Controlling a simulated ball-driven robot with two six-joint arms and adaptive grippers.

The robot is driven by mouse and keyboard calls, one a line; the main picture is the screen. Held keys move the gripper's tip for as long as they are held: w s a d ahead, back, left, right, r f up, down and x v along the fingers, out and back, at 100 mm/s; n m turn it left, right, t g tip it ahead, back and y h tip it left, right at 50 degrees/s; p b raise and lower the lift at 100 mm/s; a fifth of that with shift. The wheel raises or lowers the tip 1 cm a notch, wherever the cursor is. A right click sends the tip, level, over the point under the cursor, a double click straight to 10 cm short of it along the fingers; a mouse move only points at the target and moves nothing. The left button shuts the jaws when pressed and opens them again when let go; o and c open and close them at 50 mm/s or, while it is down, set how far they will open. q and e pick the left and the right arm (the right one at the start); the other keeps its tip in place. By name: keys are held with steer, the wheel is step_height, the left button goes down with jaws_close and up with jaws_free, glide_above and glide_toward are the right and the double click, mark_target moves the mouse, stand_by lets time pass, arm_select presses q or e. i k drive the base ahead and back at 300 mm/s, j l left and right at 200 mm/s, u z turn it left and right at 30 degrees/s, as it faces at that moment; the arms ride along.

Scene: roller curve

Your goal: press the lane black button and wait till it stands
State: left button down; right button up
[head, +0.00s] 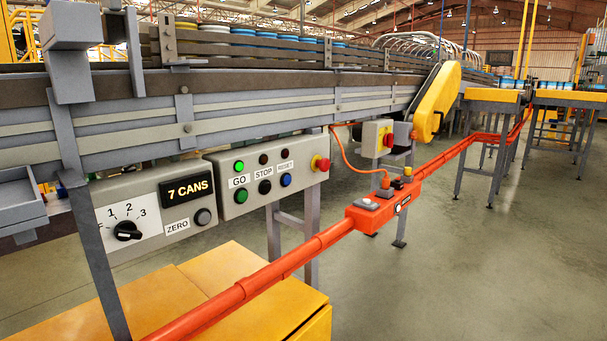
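A grey button panel (225,208) is mounted below the conveyor lane (230,118). It carries a black button (265,187) under the STOP label, between a green button (240,195) under GO and a blue button (286,180) under RESET. The lamp (239,165) above GO glows green. The lamps above STOP (263,158) and RESET (284,153) are dark. Several cans with blue, white and yellow rims (285,42) stand on the lane behind rails. A single picture does not show whether they move. Neither of my grippers is in view.
A red mushroom button (320,163) sits at the panel's right end. An orange rail (270,280) crosses in front, above yellow boxes (190,290). Floor at right is clear.

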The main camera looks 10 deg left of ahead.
mark_target(267, 187)
steer(key=i+l, duration=0.35)
steer(key=i+l+u, duration=0.1)
steer(key=i+l, duration=0.25)
steer(key=l, duration=0.25)
steer(key=i+l, duration=0.35)
steer(key=l, duration=0.15)
steer(key=u, duration=0.05)
